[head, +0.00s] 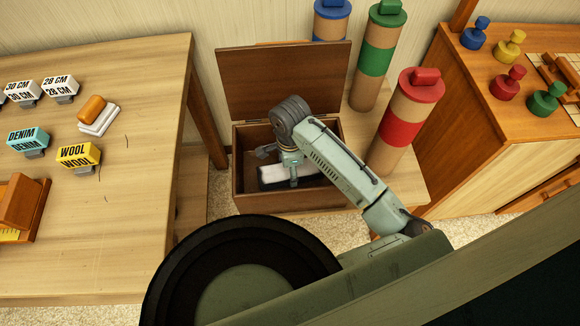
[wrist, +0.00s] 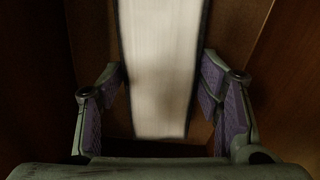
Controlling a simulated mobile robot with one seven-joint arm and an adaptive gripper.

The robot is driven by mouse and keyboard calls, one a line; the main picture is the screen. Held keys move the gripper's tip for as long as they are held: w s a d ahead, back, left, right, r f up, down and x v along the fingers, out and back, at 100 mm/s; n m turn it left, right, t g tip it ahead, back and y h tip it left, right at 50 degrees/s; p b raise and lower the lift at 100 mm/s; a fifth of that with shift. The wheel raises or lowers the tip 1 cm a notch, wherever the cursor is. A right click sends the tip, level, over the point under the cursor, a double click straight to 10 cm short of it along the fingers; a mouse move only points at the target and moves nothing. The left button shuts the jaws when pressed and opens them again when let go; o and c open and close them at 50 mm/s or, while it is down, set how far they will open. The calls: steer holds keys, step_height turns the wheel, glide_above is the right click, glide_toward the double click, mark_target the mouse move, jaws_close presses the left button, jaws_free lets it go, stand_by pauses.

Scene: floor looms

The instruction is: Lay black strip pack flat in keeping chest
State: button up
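The strip pack (head: 313,170), white on top with dark edges, lies inside the brown wooden keeping chest (head: 262,203) in the head view. It looks flat and low in the chest, but my arm covers part of it. In the wrist view the pack (wrist: 160,70) runs from the top edge down between my fingers. My gripper (wrist: 163,75) is open, with its purple-padded fingers spread on either side of the pack. Gaps show between the pads and the pack lower down; contact at the fingertips is hard to judge. The chest lid (head: 283,85) stands open at the back.
Dark chest walls (wrist: 272,80) stand close on both sides of my gripper. Tall banded tubes, blue (head: 331,20), green (head: 376,60) and red (head: 403,125), stand behind and right of the chest. A table (head: 125,205) with labelled blocks is left; a cabinet (head: 470,130) with coloured knobs is right.

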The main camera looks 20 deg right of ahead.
steer(key=o, duration=0.5)
steer(key=shift+c, duration=0.2)
steer(key=shift+r, duration=0.1)
step_height(320, 180, up, 12)
stand_by(0.7)
stand_by(1.1)
